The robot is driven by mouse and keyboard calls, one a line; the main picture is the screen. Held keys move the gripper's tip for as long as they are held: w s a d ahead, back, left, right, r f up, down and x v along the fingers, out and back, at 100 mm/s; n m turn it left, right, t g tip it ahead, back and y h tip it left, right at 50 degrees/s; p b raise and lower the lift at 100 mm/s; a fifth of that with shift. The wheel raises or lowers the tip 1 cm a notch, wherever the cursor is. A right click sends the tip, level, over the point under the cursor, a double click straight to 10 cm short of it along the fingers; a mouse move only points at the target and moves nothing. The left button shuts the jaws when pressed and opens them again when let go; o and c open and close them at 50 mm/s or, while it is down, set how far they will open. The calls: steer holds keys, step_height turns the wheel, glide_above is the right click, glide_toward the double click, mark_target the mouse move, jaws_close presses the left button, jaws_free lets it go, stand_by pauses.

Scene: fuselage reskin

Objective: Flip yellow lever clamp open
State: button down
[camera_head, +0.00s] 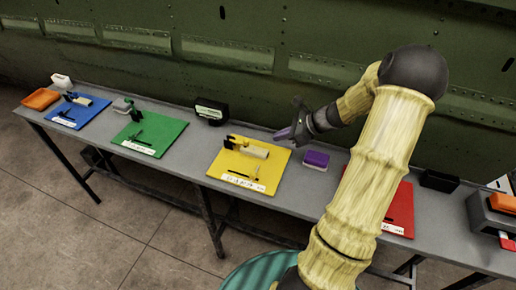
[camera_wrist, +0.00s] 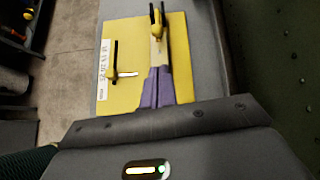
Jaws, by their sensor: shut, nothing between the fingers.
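The yellow lever clamp (camera_head: 231,142) stands at the far edge of the yellow mat (camera_head: 216,173), a small piece with black parts and yellow. In the wrist view the clamp (camera_wrist: 155,25) is at the top middle, beside a pale block (camera_wrist: 157,52). The pale block also shows in the head view (camera_head: 255,152).
A black tool (camera_wrist: 115,70) and a white label (camera_wrist: 104,68) lie on the mat. A purple block (camera_head: 316,160) sits right of it. Green (camera_head: 150,135) and blue (camera_head: 78,112) mats lie left, a red mat (camera_head: 402,206) right. The green fuselage wall (camera_head: 230,35) rises behind the table.

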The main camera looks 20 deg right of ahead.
mark_target(258, 149)
steer(key=shift+w, duration=0.15)
steer(key=x, duration=1)
steer(key=shift+p, duration=0.3)
steer(key=shift+r, duration=0.15)
